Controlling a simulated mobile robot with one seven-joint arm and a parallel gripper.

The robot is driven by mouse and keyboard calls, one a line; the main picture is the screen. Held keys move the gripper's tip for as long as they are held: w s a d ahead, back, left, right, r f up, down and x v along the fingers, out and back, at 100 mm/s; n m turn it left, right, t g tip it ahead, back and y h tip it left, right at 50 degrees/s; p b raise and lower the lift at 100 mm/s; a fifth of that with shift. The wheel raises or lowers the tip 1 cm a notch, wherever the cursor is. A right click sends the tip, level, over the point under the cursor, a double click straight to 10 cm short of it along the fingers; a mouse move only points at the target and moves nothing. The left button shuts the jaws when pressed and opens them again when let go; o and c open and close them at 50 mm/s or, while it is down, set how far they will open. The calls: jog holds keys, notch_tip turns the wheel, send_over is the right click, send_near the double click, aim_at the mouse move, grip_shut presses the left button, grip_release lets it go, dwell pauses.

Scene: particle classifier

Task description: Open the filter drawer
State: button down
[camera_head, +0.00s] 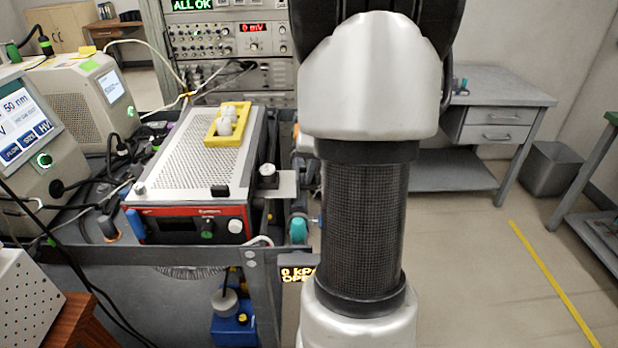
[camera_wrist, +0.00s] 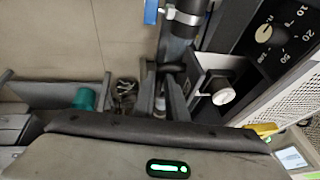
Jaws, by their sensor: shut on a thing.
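In the head view, my arm hides the gripper and the drawer.
A bracket with a white knob (camera_wrist: 224,96) sits close right of the fingers. A teal cap (camera_wrist: 85,98) is to their left. The red-fronted instrument (camera_head: 190,225) stands on the cart, with a yellow tray (camera_head: 213,138) on top. Open floor (camera_head: 480,270) lies to the right.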

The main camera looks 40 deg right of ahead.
jog(key=c, duration=1.8)
grip_release()
jog(key=shift+o, duration=0.2)
jog(key=p+v, duration=0.4)
jog(key=v, duration=1.3)
jog(key=shift+r, duration=0.2)
